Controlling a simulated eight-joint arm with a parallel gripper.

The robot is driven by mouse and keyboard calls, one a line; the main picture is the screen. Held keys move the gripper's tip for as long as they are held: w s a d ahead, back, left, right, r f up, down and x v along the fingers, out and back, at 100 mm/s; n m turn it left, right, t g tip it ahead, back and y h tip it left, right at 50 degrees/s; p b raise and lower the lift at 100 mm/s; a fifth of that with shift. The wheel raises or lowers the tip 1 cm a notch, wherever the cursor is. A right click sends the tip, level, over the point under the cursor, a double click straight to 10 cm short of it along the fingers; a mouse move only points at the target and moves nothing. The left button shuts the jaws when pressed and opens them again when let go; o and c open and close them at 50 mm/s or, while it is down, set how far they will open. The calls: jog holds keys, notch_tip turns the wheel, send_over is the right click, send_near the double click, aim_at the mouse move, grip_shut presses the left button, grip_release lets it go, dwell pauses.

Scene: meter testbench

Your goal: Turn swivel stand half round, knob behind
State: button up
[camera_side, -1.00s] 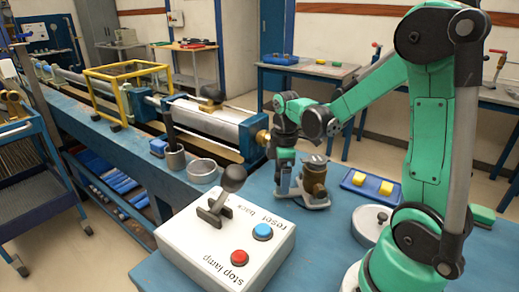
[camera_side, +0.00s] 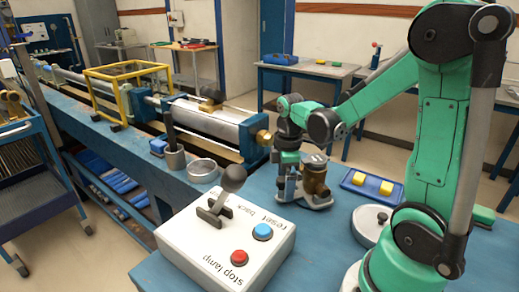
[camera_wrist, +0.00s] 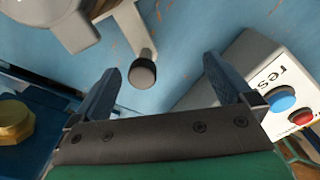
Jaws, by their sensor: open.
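The swivel stand (camera_side: 318,203) is a grey metal base on the blue bench, with a brown, brass-coloured upright body (camera_side: 314,176) on it. In the wrist view, part of the grey stand (camera_wrist: 75,22) shows at the top left. A short arm runs from it to a dark knob (camera_wrist: 143,74). My gripper (camera_wrist: 163,80) is open, with its two blue fingers apart. The knob shows in the gap between the fingers, nearer the left one; nothing is gripped. In the side view my gripper (camera_side: 281,186) is down at the stand's left side and covers part of it.
A white control box (camera_side: 225,240) with a lever and red and blue buttons stands close by, near the right finger in the wrist view. A brass fitting (camera_wrist: 14,118) is at the lower left.

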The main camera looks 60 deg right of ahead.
jog(key=shift+r, duration=2.75)
jog(key=n, duration=0.2)
jog(key=w+r+n, duration=0.1)
jog(key=n, duration=0.1)
jog(key=d+r+n, duration=0.1)
jog(key=n, duration=0.1)
jog(key=shift+w+r, duration=0.2)
jog(key=shift+w, duration=0.05)
jog(key=shift+f, duration=2.8)
jog(key=shift+f, duration=0.1)
jog(key=shift+f, duration=1)
